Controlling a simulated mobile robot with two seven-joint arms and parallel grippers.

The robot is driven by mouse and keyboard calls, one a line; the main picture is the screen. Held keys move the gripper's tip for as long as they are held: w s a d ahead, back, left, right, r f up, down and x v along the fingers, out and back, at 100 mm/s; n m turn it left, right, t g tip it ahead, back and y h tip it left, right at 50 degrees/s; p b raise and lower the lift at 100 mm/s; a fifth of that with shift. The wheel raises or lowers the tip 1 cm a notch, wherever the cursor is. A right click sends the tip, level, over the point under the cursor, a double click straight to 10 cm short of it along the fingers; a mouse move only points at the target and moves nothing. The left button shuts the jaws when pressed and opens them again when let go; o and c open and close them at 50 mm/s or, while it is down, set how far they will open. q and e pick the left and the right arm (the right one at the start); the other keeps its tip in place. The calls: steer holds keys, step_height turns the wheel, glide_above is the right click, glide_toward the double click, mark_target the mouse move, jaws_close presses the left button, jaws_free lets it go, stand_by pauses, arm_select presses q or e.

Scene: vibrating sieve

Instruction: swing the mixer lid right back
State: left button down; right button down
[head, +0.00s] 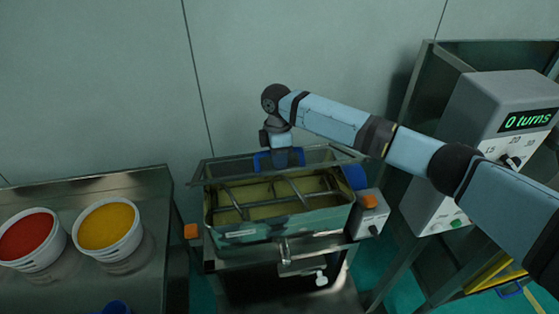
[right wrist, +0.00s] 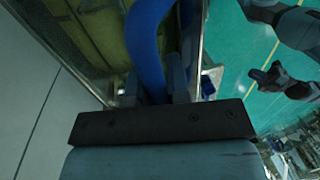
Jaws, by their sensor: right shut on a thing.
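The mixer (head: 280,229) is a green-sided trough with a yellowish inside and metal bars (head: 240,200) across it. Its lid (head: 325,156), a metal-framed panel, is at the back of the trough, raised off the opening; its exact angle is hard to tell. My right gripper (head: 283,158) is at the lid, shut on the blue handle (head: 262,161). In the right wrist view the curved blue handle (right wrist: 146,45) passes between the fingers (right wrist: 153,90). The gripper hides part of the handle. My left gripper is not seen.
A bucket of red (head: 29,238) and a bucket of yellow (head: 107,228) stand on the left bench (head: 150,190). A grey control box (head: 490,110) reading "0 turns" is at the right. A wall is close behind the mixer.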

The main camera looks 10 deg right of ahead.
steer(key=shift+a+r, duration=0.1)
steer(key=shift+r, duration=0.15)
steer(key=shift+w+r, duration=1.7)
steer(key=shift+w, duration=0.1)
steer(key=shift+w+r, duration=0.1)
steer(key=shift+w+r, duration=0.65)
steer(key=shift+w, duration=0.35)
steer(key=shift+w+r, duration=0.65)
steer(key=shift+w, duration=0.3)
steer(key=shift+w, duration=0.1)
steer(key=w, duration=0.1)
steer(key=w+r+b, duration=0.1)
steer(key=w+b, duration=0.1)
steer(key=w, duration=0.1)
steer(key=shift+w+r, duration=0.1)
steer(key=shift+r, duration=0.3)
